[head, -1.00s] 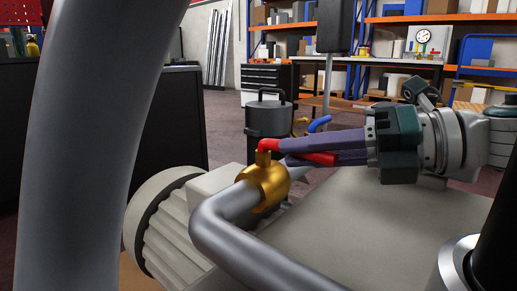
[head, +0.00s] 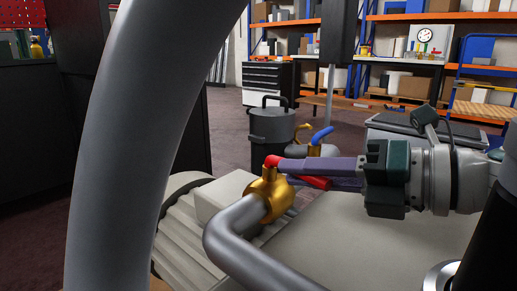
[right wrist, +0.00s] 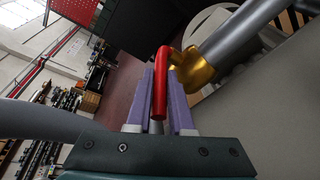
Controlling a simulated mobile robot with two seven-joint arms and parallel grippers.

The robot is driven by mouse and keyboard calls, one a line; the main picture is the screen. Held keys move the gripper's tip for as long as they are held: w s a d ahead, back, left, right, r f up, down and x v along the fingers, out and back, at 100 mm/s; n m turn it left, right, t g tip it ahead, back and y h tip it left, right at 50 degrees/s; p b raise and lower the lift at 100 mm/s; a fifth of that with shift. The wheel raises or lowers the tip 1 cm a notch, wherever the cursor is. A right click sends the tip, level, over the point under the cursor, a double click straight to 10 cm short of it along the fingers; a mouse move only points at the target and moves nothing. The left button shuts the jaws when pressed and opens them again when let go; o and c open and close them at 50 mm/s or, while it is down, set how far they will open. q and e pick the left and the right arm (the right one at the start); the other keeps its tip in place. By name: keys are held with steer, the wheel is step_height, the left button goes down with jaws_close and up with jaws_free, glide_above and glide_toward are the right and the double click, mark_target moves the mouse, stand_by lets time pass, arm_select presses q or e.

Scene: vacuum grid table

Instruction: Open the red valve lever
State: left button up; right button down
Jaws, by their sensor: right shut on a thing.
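The red lever (head: 318,182) sits on top of a brass valve (head: 268,203) set in a grey pipe. My right gripper (head: 290,167) comes in from the right, its purple fingers shut on the lever. One finger hides part of the lever in the head view. In the right wrist view the lever (right wrist: 160,85) lies lengthwise between the two fingers (right wrist: 160,80), and the brass valve (right wrist: 190,65) is just right of the fingertips. My left gripper is not in view.
A thick grey pipe (head: 130,130) crosses the left foreground. The bent grey pipe (head: 240,255) runs below the lever, by a ribbed motor (head: 185,245). A blue lever (head: 321,134) and a dark canister (head: 271,126) are behind. Shelves stand at the back.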

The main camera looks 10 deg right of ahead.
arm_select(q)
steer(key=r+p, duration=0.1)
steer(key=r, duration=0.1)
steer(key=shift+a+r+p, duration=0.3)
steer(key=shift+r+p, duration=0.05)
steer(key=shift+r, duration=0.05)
arm_select(e)
steer(key=shift+s+a+m+t+h, duration=0.25)
steer(key=shift+a+m+t+h, duration=0.35)
steer(key=shift+m+t+h, duration=0.45)
steer(key=c, duration=0.8)
jaws_free()
